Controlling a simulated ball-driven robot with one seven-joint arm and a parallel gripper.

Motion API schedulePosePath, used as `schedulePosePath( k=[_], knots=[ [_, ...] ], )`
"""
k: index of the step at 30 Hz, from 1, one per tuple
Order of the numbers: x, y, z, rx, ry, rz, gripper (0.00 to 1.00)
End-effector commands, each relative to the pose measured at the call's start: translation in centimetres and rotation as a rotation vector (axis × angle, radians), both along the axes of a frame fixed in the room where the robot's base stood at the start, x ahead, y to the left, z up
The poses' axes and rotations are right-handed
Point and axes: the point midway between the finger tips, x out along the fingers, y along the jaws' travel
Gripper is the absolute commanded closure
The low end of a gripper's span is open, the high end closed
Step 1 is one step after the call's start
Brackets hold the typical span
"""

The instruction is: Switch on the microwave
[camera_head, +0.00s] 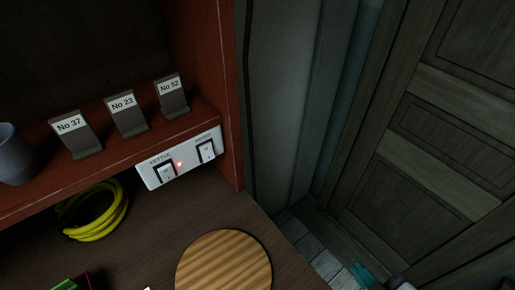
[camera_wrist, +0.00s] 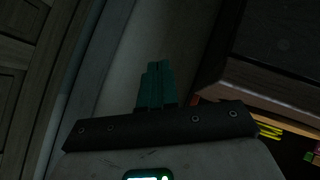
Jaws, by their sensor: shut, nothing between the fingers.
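A white switch panel (camera_head: 180,157) is fixed under the red-brown shelf's right end. I cannot make out a microwave. My gripper (camera_head: 363,274) shows only in part at the lower right of the head view, over the floor and well away from the panel. In the wrist view its teal fingers (camera_wrist: 155,85) are together with nothing between them.
Three label stands, No 37 (camera_head: 75,135), No 23 (camera_head: 127,116) and No 52 (camera_head: 171,96), and a grey cup (camera_head: 14,155) stand on the shelf. A coiled yellow cable (camera_head: 93,211) and a round wooden board (camera_head: 224,262) are on the counter. A panelled door (camera_head: 440,130) is at right.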

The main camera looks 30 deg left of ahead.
Motion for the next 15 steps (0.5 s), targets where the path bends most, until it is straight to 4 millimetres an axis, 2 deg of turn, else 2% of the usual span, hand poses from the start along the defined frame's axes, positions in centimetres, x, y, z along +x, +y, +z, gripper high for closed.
schedulePosePath(
  k=[1, 6, 10, 15],
  knots=[
    [0.2, 2.8, 2.2, -0.013, -0.114, 0.126, 1.0],
    [-1.4, 10.5, 7.6, -0.074, -0.507, 0.491, 1.0],
    [-3.2, 14.5, 11.1, -0.1, -0.764, 0.661, 1.0],
    [-4.9, 17.2, 13.7, -0.118, -0.964, 0.764, 1.0]
  ],
)
